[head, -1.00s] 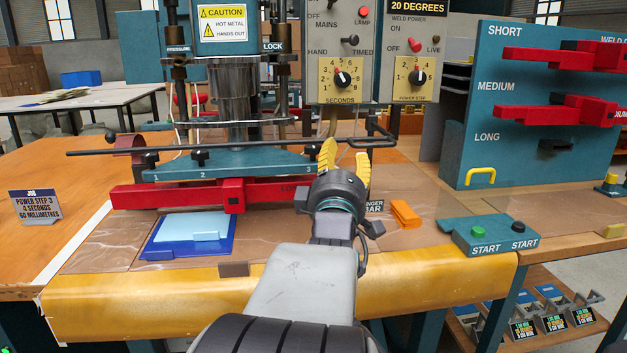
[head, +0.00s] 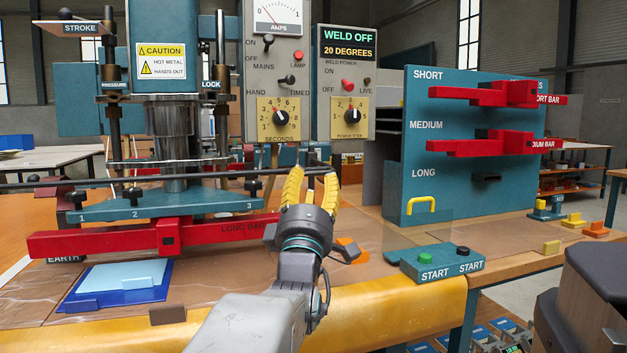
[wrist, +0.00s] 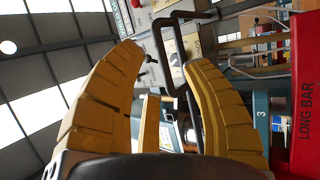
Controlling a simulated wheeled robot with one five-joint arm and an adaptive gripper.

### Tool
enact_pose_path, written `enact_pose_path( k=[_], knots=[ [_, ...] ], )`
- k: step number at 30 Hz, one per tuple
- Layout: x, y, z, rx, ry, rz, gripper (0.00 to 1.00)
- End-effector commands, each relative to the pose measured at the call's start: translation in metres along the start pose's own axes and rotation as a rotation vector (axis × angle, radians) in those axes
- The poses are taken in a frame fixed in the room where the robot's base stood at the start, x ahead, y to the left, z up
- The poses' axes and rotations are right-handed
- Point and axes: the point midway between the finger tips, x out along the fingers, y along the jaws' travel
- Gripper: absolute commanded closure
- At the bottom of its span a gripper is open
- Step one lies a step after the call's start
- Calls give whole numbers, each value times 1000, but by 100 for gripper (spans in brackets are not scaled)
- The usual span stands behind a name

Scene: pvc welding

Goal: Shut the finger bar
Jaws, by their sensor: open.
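The finger bar (head: 220,175) is a long thin black rod that runs across the front of the blue press, above the red long bar. Its dark loop handle shows in the wrist view (wrist: 185,16), ahead of and partly between my fingertips. My gripper (head: 313,183) is open, with its yellow fingers pointing up at the rod's right end in the head view. It also shows in the wrist view (wrist: 165,55), with nothing held. Whether a finger touches the handle I cannot tell. My fingers hide part of the rod's right end in the head view.
The red long bar (head: 80,243) lies below the press head, close to my gripper. A blue start box (head: 440,264) stands to the right, below the blue bar rack (head: 460,195). A blue pad (head: 115,283) lies front left. An orange block (head: 350,249) sits behind my wrist.

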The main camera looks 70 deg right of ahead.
Motion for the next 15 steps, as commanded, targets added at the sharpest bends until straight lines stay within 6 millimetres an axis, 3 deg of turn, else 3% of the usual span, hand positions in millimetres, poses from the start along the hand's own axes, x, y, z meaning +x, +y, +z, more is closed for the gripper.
enact_pose_path(
  k=[15],
  knots=[
    [35, 0, 0, 1, 0, -1, 57]
  ],
)
